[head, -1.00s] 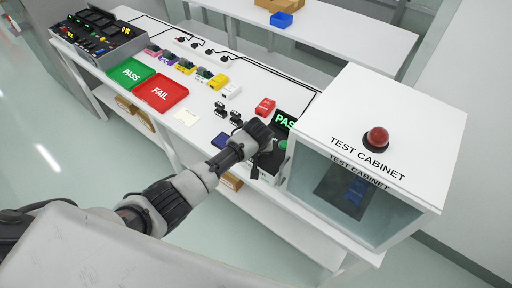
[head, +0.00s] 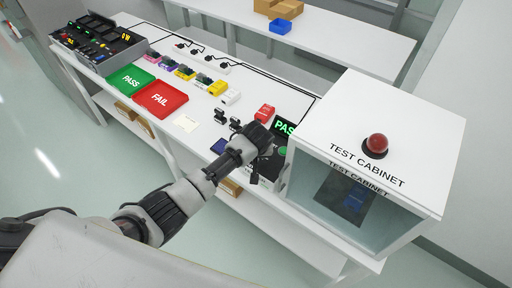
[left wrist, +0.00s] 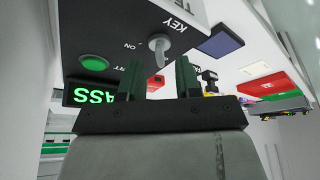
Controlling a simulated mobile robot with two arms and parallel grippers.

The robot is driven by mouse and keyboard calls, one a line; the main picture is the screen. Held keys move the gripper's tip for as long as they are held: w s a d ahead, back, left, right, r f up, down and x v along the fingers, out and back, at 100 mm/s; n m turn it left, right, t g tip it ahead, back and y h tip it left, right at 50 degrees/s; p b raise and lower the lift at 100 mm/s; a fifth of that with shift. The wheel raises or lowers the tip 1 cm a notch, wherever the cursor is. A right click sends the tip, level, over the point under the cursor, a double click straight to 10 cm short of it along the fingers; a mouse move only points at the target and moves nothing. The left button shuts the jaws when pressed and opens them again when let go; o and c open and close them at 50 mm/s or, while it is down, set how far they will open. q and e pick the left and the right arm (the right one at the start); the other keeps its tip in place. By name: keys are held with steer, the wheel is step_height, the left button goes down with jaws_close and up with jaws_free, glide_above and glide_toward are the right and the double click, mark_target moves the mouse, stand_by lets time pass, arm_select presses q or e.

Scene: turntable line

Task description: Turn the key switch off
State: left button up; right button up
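The key switch (left wrist: 158,44) shows in the left wrist view as a silver key in a round lock on a dark panel. The panel carries the words KEY and ON. My left gripper (left wrist: 158,66) has its two dark fingers apart, with the tip of the key in the gap between them in this view. I cannot tell whether a finger touches the key. In the head view my left gripper (head: 262,160) is over the test station beside the cabinet and hides the key. My right gripper is in neither view.
A green button (left wrist: 94,64) and a lit PASS display (left wrist: 92,95) are close to the key. The test cabinet (head: 402,106) with a red dome stands right of my gripper. A red FAIL tray (head: 176,108) and a green PASS tray (head: 146,84) lie left on the bench.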

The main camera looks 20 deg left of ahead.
arm_select(q)
steer(key=v, duration=0.8)
steer(key=shift+r+b, duration=0.3)
steer(key=shift+b, duration=0.1)
steer(key=shift+s, duration=0.1)
